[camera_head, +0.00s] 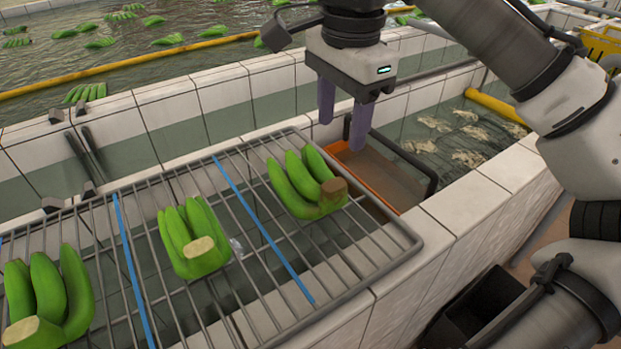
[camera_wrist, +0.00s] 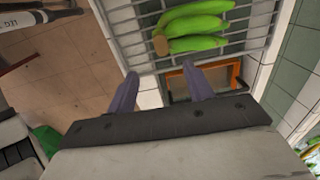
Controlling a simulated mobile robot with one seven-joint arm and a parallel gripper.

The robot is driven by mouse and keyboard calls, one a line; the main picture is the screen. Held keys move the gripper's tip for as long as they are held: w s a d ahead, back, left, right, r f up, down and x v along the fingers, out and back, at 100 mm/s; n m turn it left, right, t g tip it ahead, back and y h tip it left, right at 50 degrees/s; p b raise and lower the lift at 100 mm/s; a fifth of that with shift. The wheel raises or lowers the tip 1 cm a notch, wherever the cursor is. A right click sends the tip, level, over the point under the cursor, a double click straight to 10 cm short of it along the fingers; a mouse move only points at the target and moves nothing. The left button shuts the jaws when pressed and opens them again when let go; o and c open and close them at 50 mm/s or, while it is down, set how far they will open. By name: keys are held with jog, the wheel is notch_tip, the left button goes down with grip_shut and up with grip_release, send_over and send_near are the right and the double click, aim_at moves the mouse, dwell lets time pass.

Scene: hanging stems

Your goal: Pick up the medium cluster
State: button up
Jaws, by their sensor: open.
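Three green banana clusters lie apart on the wire rack (camera_head: 385,262): a left cluster (camera_head: 48,292), a middle cluster (camera_head: 190,240) and a right cluster (camera_head: 303,186). Blue strips on the rack separate them. The middle one looks narrowest; which is medium I cannot tell for sure by size. My gripper (camera_head: 341,137) is open and empty, fingers pointing down, above and to the right of the right cluster. In the wrist view one cluster (camera_wrist: 200,27), with its brown cut crown at the left, lies beyond my open fingers, touching neither.
An orange tray (camera_head: 375,180) with a dark handle sits beside the rack's far right corner, below my gripper. Tiled basin walls (camera_head: 470,205) surround the rack. Water with floating bananas (camera_head: 100,43) and a yellow pipe (camera_head: 130,66) lie behind.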

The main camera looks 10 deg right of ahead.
aim_at(334, 185)
jog(key=f, duration=1.1)
jog(key=shift+w+a+f+p, duration=0.15)
jog(key=shift+w+p, duration=0.1)
jog(key=shift+p, duration=0.15)
jog(key=shift+c, duration=0.3)
grip_shut()
